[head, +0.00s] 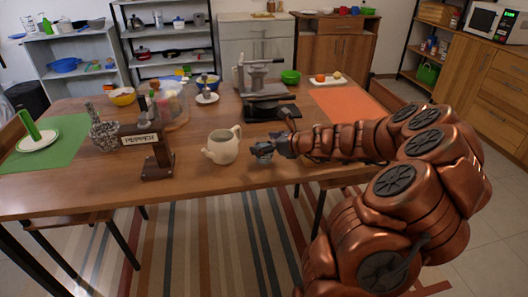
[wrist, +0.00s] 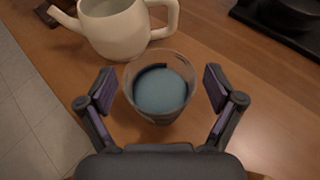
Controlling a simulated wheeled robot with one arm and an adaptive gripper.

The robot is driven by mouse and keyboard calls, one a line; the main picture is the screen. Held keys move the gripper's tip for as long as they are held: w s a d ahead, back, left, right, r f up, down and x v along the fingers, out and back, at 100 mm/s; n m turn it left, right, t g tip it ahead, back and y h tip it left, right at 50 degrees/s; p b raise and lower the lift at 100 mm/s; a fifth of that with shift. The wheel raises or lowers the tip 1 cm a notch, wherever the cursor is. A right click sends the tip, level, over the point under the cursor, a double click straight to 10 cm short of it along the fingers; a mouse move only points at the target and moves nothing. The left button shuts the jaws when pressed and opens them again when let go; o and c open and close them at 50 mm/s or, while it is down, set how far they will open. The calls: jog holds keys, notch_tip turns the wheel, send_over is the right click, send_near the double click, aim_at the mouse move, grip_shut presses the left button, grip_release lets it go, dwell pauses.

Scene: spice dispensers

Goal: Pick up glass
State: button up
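The glass (wrist: 159,88) is a clear round tumbler with a blue-grey bottom or content. It stands upright on the wooden table (wrist: 262,80) in the wrist view. My gripper (wrist: 160,92) is open, with one finger on each side of the glass and a visible gap to both. In the head view my gripper (head: 264,150) is low over the table, right of the cream teapot (head: 222,146). The glass cannot be made out clearly there, as the gripper covers that spot.
The teapot stands just beyond the glass, its handle close by in the wrist view. A pepper dispenser (head: 148,140) stands left of it. A dark grey stand (head: 268,105) is behind my gripper. An orange mat (head: 345,103) lies at the right. The table's front edge is near.

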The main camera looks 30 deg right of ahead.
jog(key=c, duration=1.3)
jog(key=shift+c, duration=0.2)
jog(key=shift+r, duration=0.25)
